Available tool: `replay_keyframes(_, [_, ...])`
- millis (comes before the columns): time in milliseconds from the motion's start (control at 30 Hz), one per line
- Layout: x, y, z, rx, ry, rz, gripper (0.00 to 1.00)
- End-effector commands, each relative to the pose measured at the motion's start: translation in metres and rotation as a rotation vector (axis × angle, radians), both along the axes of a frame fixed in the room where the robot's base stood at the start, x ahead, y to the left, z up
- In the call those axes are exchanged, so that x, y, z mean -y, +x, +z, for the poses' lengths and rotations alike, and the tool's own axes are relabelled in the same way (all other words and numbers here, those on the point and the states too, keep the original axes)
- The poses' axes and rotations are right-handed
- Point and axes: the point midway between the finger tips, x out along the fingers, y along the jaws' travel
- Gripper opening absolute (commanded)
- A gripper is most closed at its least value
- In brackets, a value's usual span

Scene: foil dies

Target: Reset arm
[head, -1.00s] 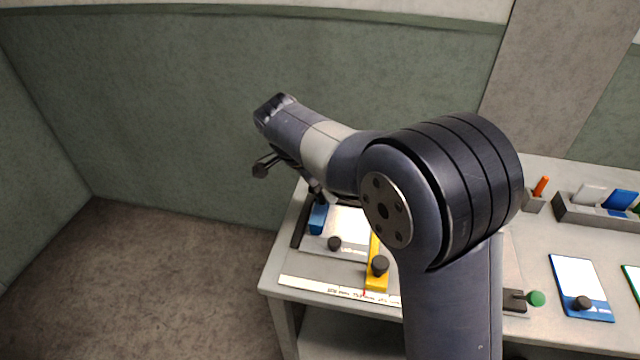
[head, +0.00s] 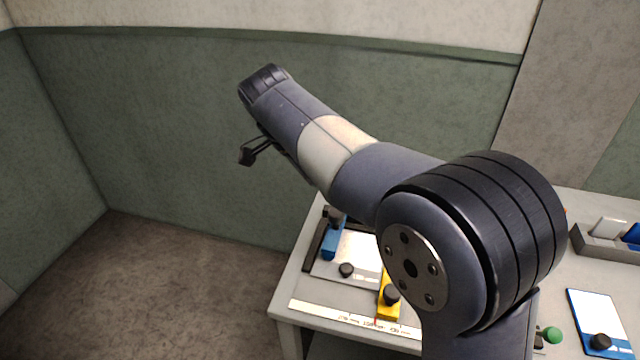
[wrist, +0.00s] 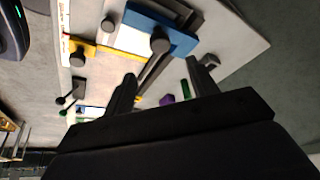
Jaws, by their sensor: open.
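My gripper (wrist: 163,82) is open in the wrist view, with its two dark fingers apart and nothing between them. In the head view, a dark part of my gripper (head: 257,150) shows beneath the raised arm, in front of the green wall. It is up and to the left of the table (head: 288,295), clear of it. On the table a blue block (head: 334,240) and a yellow bar (head: 389,302) with a black knob lie on a pale plate (head: 345,268). The blue block (wrist: 178,37) and yellow bar (wrist: 110,50) also show in the wrist view.
A white ruler-like strip (head: 345,316) lies along the table's front edge. A blue-edged white card (head: 597,312) with a black knob, a green knob (head: 552,335) and a grey holder (head: 605,243) are on the right. The floor left of the table is clear. My arm hides the table's middle.

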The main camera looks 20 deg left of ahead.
Motion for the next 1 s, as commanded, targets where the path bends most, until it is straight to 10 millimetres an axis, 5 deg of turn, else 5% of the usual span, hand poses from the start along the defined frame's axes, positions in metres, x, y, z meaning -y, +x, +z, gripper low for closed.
replay_keyframes(367, [0.004,0.004,-0.012,-0.001,-0.003,-0.001,0.55])
replay_keyframes(800, [0.026,0.025,-0.087,-0.002,-0.003,-0.002,0.55])
replay_keyframes(1000, [0.039,0.03,-0.101,0.002,0.0,-0.003,0.55])
